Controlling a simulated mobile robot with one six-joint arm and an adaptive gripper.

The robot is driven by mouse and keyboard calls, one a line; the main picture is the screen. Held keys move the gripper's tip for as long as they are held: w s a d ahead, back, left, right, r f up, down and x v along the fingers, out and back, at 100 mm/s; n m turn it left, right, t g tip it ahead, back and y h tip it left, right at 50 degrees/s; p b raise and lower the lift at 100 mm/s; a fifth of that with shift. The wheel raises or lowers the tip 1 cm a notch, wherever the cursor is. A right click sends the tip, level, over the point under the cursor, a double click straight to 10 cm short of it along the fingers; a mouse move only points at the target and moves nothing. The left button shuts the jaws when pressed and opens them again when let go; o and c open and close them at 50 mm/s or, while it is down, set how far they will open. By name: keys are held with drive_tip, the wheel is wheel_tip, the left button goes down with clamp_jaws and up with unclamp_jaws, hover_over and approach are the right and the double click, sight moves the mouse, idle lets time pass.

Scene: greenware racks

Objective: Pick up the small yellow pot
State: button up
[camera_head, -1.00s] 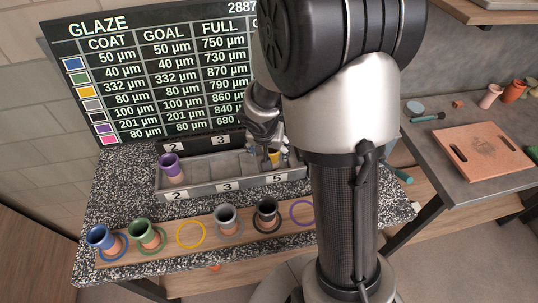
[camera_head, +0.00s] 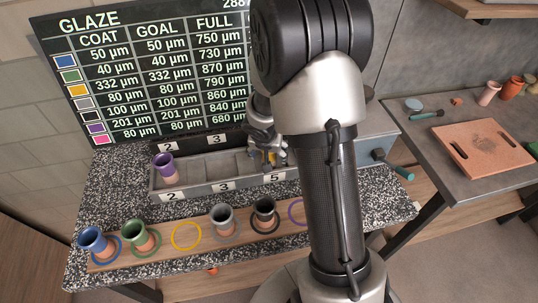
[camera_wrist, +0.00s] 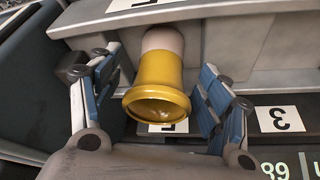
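The small yellow pot (camera_wrist: 157,85) stands in the grey rack (camera_wrist: 240,45), with a glossy yellow upper part and a bare pinkish base. In the wrist view its open mouth faces the camera. My gripper (camera_wrist: 160,95) has one blue-padded finger on each side of the pot. Narrow gaps show beside the pot's body, so the fingers look open around it. In the head view only a bit of yellow (camera_head: 271,156) shows between the fingers of my gripper (camera_head: 268,158), near the label 5; my arm hides part of the rack.
A purple pot (camera_head: 163,166) stands in the rack's left compartment. Blue (camera_head: 93,240), green (camera_head: 139,233), grey (camera_head: 222,217) and black (camera_head: 264,211) pots stand along the front board, by coloured rings. The glaze chart (camera_head: 150,75) rises behind the rack.

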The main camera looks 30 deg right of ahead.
drive_tip(key=c, duration=1.3)
drive_tip(key=shift+o, duration=0.2)
